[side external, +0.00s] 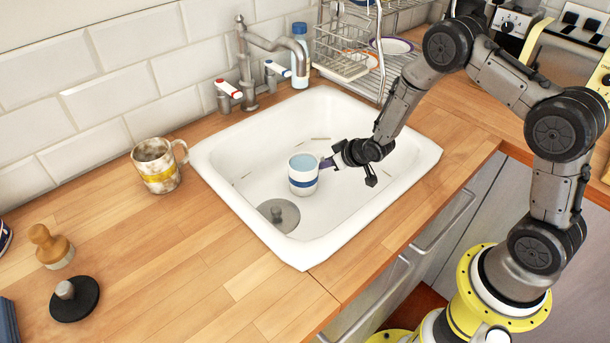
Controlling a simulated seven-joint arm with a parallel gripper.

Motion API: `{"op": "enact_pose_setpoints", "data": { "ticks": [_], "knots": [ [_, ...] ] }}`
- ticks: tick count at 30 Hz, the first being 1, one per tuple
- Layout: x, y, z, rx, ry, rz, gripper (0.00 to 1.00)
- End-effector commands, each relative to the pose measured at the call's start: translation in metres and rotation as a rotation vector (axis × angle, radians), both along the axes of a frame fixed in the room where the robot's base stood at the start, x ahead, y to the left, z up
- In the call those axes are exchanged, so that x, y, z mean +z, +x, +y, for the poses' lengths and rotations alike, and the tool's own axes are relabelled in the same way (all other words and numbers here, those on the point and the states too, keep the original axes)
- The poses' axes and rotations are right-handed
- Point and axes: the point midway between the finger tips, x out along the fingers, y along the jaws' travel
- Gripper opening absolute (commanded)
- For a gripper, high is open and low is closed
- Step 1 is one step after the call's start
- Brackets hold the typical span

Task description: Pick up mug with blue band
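The mug with the blue band (303,182) is white with a pale blue inside and is upright over the sink basin, left of my gripper. I cannot tell whether it rests on the basin floor. My gripper (343,162) is at the mug's right side, where the handle is. Its dark fingers overlap the handle area, so I cannot tell whether they are closed on the handle or only beside it. A second mug (159,168), mottled with a yellow band, stands on the counter left of the sink.
The white sink (262,238) has raised rims and a grey drain piece (279,214). The faucet (246,62), a bottle (299,52) and a wire dish rack (342,50) stand behind it. A wooden-handled brush (50,245) and black round object (74,299) lie left; the front counter is clear.

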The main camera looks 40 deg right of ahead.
Motion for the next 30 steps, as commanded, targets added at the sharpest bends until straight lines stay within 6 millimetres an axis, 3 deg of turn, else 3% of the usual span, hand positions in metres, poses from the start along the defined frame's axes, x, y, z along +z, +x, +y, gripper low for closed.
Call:
{"op": "enact_pose_setpoints", "data": {
  "ticks": [4, 8, 9, 30],
  "knots": [
    [0.0002, -0.0001, 0.0, 0.0, 0.0, 0.0, 0.25],
    [0.0003, -0.0001, 0.0, 0.0, 0.0, 0.0, 0.02],
    [0.0003, -0.0001, 0.0, 0.0, 0.0, 0.0, 0.0],
    [0.0004, -0.0004, -0.0003, -0.001, 0.0, 0.0, 0.0]
  ]
}}
